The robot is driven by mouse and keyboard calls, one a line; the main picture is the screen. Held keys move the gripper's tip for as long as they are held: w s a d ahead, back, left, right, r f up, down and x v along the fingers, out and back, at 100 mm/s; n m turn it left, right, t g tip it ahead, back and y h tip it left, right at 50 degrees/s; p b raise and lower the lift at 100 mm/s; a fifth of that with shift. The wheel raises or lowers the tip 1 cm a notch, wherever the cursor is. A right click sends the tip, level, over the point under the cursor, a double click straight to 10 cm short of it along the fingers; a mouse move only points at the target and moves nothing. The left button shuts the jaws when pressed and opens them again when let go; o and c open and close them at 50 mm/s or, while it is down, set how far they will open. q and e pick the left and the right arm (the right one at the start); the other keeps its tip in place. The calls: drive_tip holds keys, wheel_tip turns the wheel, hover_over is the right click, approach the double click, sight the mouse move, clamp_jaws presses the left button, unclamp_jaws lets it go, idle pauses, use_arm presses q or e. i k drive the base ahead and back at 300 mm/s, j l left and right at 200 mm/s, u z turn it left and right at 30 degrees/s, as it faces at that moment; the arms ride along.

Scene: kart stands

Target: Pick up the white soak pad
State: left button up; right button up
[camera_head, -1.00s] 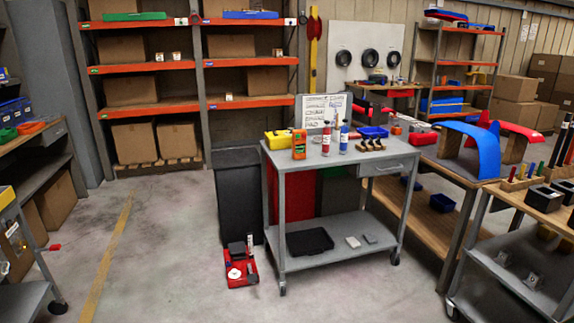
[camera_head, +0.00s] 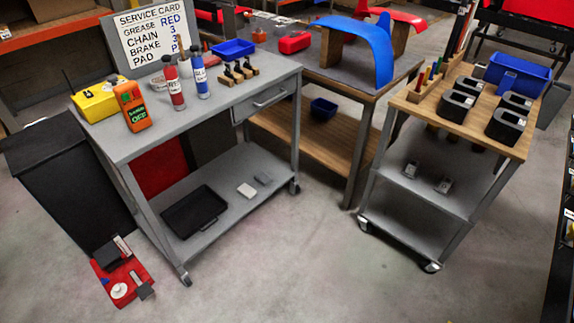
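A small flat white block, which fits the white soak pad (camera_head: 246,190), lies on the lower shelf of the grey cart (camera_head: 228,183). It is right of a black tray (camera_head: 180,222) and apart from it. A similar small grey block (camera_head: 264,178) lies just behind it to the right. The white pad is unobstructed in the head view. Neither of my grippers is in view.
Bottles and a service card (camera_head: 152,38) stand on the cart's top. A black bin (camera_head: 65,180) and a red tray (camera_head: 122,284) are at left. A wooden-topped cart (camera_head: 433,104) stands right. Floor in front is clear.

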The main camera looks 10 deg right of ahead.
sight(245, 189)
drive_tip(key=i+l+z, duration=0.25)
drive_tip(key=i, duration=0.25)
drive_tip(key=i+z, duration=0.3)
drive_tip(key=i, duration=0.15)
